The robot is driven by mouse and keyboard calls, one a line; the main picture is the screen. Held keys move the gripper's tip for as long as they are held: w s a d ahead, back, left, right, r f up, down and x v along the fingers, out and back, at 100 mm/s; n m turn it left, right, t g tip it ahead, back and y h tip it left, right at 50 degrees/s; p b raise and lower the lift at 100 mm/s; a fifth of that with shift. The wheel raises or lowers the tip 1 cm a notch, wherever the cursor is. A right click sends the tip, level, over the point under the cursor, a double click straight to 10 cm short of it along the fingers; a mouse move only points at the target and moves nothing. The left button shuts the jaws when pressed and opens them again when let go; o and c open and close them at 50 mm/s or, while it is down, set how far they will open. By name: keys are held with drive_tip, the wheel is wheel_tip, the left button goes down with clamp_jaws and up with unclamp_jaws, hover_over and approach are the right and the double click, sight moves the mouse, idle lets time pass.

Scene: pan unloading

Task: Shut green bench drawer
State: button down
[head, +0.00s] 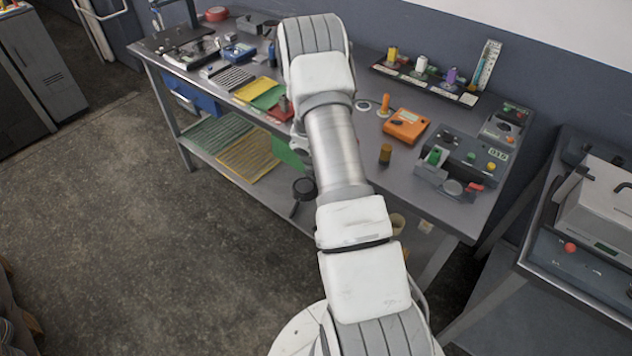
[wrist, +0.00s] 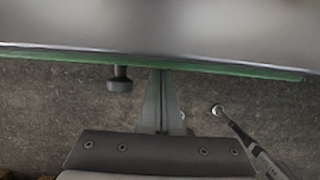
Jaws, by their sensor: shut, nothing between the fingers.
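The green drawer's front shows in the head view as a green panel (head: 288,153) at the bench's front edge, its right part hidden behind my arm. In the wrist view it is a long thin green strip (wrist: 215,68) running under the grey bench top edge. A black round knob (wrist: 119,80) sticks out from it. A dark round shape in the head view (head: 303,187) looks like the same knob. My gripper (wrist: 161,74) is shut and empty, its fingertips at or very near the green strip, right of the knob. Contact and drawer opening cannot be told.
The workbench (head: 440,208) carries a yellow and green card, an orange box (head: 406,125) and a control unit (head: 458,165). A lower shelf holds striped mats (head: 247,155). A second table with a machine (head: 600,210) stands at right. The floor (head: 150,250) in front is clear.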

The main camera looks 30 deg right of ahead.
drive_tip(key=shift+w+d, duration=0.3)
drive_tip(key=shift+d, duration=0.6)
